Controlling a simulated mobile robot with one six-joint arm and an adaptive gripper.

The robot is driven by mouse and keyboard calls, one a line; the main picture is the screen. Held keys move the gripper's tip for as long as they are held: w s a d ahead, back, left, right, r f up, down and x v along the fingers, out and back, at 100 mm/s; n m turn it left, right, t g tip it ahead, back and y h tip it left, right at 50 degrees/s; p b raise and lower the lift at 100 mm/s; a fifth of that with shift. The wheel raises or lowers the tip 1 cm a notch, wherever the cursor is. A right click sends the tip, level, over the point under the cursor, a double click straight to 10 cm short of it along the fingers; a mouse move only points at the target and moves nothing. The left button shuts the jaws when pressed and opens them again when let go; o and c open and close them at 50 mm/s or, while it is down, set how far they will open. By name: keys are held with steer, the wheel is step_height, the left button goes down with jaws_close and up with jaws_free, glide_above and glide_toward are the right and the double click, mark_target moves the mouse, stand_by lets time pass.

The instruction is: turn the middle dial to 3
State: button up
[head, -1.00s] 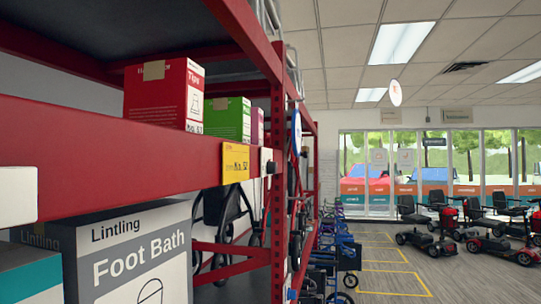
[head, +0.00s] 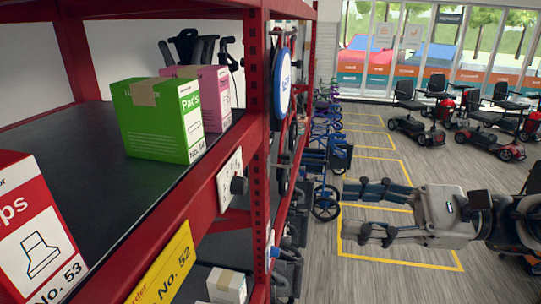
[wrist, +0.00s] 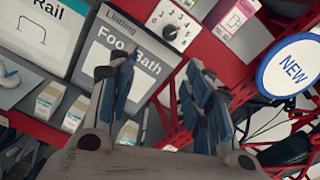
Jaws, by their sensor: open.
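A white dial plate (head: 229,178) with a dark round knob (head: 239,186) is fixed to the front of the red shelf beam in the head view. In the wrist view the same kind of plate (wrist: 184,19) shows printed numbers around a black knob (wrist: 170,33). Which number the knob points to is too small to tell. Only this one numbered plate shows clearly, so I cannot tell whether it is the middle dial. My gripper (head: 352,212) is open and empty, to the right of the shelf and apart from the dial; its fingers (wrist: 160,75) also show in the wrist view.
A green box (head: 160,120), a pink box (head: 212,95) and a red box (head: 35,235) stand on the shelf. A blue-rimmed round sign (head: 283,80) hangs by the red post. Walkers line the shelf's far side. The aisle floor (head: 385,170) with yellow markings is open.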

steer(key=r, duration=0.1)
steer(key=p, duration=0.2)
glide_toward(245, 186)
steer(key=a, duration=0.2)
steer(key=w+a, duration=0.1)
steer(key=a, duration=0.5)
steer(key=shift+w+f, duration=0.2)
steer(key=shift+f, duration=0.1)
steer(key=shift+c, duration=0.3)
steer(key=c, duration=1)
